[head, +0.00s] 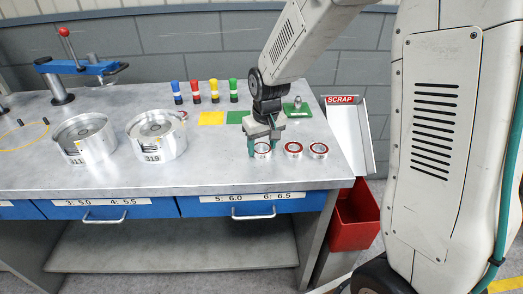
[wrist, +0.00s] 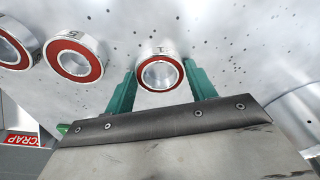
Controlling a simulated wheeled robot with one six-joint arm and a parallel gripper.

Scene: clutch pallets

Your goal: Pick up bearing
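Three bearings with red seals and silver rings stand in a row near the right front of the grey workbench (head: 215,175). The left bearing (head: 263,150) is under my gripper (head: 264,147). The middle bearing (head: 293,149) and right bearing (head: 319,150) lie to its right. In the wrist view, my gripper (wrist: 160,90) has its two green fingers apart, one on each side of a bearing (wrist: 160,73). Small gaps seem to show between the fingers and the ring. The other two bearings (wrist: 75,57) are at the upper left of that view.
Two metal clutch housings (head: 157,136) stand left on the bench. Coloured cylinders (head: 214,91), yellow and green squares (head: 211,118) and a small green fixture (head: 297,108) are behind my gripper. A scrap chute (head: 348,130) and red bin (head: 355,217) stand off the right edge.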

